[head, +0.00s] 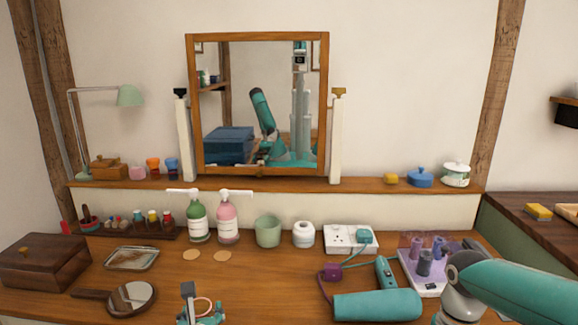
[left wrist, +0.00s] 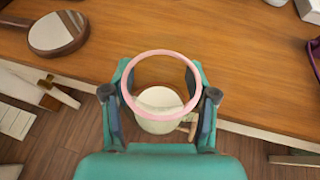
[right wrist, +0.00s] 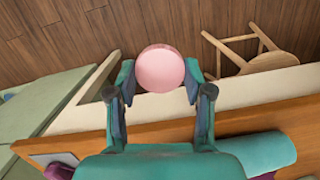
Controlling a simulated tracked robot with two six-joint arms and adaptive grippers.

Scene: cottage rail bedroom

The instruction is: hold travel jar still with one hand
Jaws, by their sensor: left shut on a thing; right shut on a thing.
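My right gripper (right wrist: 160,80) is shut on a round pink piece (right wrist: 160,68) that looks like a lid. The right gripper's fingers are out of the head view. The jar and the pink piece are apart.
The middle of the table is mostly clear. A wooden stool (right wrist: 262,60) stands below the table edge.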

